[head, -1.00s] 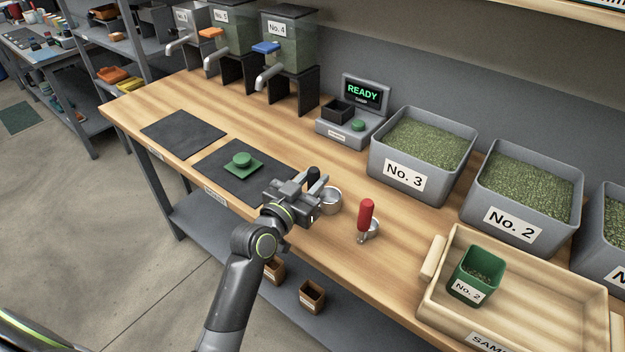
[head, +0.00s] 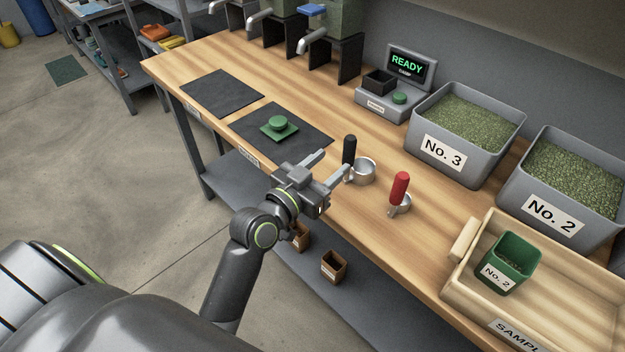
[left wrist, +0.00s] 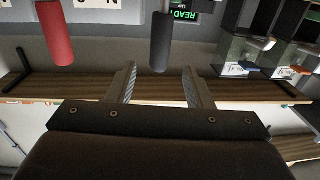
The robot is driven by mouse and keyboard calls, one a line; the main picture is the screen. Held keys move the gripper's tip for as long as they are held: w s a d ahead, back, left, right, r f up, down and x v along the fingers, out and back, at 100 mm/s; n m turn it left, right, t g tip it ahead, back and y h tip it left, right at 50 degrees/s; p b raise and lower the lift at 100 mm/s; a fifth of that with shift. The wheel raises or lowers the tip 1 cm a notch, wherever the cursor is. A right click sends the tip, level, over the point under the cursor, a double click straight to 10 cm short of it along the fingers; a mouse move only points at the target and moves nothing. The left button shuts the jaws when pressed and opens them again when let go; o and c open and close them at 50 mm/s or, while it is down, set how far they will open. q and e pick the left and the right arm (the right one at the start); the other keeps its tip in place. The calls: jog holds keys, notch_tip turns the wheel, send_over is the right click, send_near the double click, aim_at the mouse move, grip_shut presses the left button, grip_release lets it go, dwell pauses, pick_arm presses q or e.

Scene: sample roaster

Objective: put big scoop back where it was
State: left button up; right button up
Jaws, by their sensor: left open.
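The big scoop, with a black upright handle (head: 349,150) and a round metal cup (head: 363,171), stands on the wooden bench. Its black handle also shows in the left wrist view (left wrist: 161,42), beyond and between the fingers. My left gripper (head: 334,166) is open and empty, with its fingertips just short of the black handle at the bench's front edge. A smaller scoop with a red handle (head: 399,188) stands to its right; the red handle also shows in the left wrist view (left wrist: 55,33). My right gripper is not in view.
A wooden tray (head: 468,240) holding a green No. 2 cup (head: 507,262) is at the right. Bins No. 3 (head: 442,152) and No. 2 (head: 550,208) stand behind. The scale (head: 383,104) reads READY.

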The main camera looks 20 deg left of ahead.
pick_arm(q)
jog(key=v, duration=0.5)
jog(key=shift+b, duration=0.35)
jog(key=shift+w, duration=0.1)
jog(key=s+a+f+n+g+y, duration=0.1)
jog(key=s+a+f+g+y, duration=0.15)
jog(key=s+f+g, duration=0.45)
jog(key=s+a+f+n+g+y, duration=0.1)
jog(key=s+a+f+g+y, duration=0.1)
jog(key=s+a+f, duration=0.35)
jog(key=s+a+f+n+g+y, duration=0.2)
jog(key=s+f+g, duration=0.4)
jog(key=s, duration=0.5)
jog(key=s+d+f+x, duration=0.1)
jog(key=s+x, duration=0.2)
jog(key=x, duration=1)
jog(key=s+d+f+x, duration=0.1)
jog(key=s+x, duration=0.1)
jog(key=x, duration=1)
jog(key=s+d+f+g, duration=0.1)
jog(key=s+f, duration=1.3)
jog(key=s, duration=0.1)
jog(key=shift+d+h, duration=0.4)
jog(key=shift+h, duration=0.05)
